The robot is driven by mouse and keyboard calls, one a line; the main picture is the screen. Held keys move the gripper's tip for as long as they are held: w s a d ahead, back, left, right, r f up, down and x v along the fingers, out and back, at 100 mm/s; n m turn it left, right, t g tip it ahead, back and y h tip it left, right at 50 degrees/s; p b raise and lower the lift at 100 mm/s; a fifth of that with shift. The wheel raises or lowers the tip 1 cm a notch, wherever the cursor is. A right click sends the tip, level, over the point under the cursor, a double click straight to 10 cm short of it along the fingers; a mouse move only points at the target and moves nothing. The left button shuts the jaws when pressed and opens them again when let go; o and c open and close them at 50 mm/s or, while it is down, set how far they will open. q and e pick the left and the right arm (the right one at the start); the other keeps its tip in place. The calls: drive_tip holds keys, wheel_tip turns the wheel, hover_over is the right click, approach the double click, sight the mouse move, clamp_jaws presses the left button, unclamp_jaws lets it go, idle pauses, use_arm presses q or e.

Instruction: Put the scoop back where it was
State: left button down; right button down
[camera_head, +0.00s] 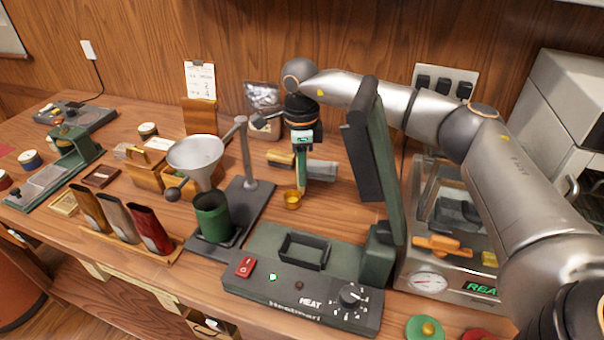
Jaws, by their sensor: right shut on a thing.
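My right gripper (301,176) points down behind the heating press and is shut. The scoop (293,200) shows as a small brass-coloured cup just below the fingertips; its handle is mostly hidden by the fingers. It looks upright, and I cannot tell whether it touches the table. A brass-ended piece (280,158) and a grey block (322,170) lie on the table beside and behind the fingers. My left gripper is not in view.
The heating press (258,278) with its raised dark lid (375,160) stands in front and to the right. To the left, a funnel (196,152) sits on a stand above a green cup (213,218). Pouches (150,230) stand further left. A steel machine (440,280) is at right.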

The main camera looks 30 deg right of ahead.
drive_tip(key=shift+f, duration=0.1)
drive_tip(key=c, duration=0.8)
unclamp_jaws()
drive_tip(key=shift+o, duration=0.2)
wheel_tip(320, 180, up, 12)
drive_tip(key=shift+a+r, duration=0.1)
drive_tip(key=shift+r, duration=0.05)
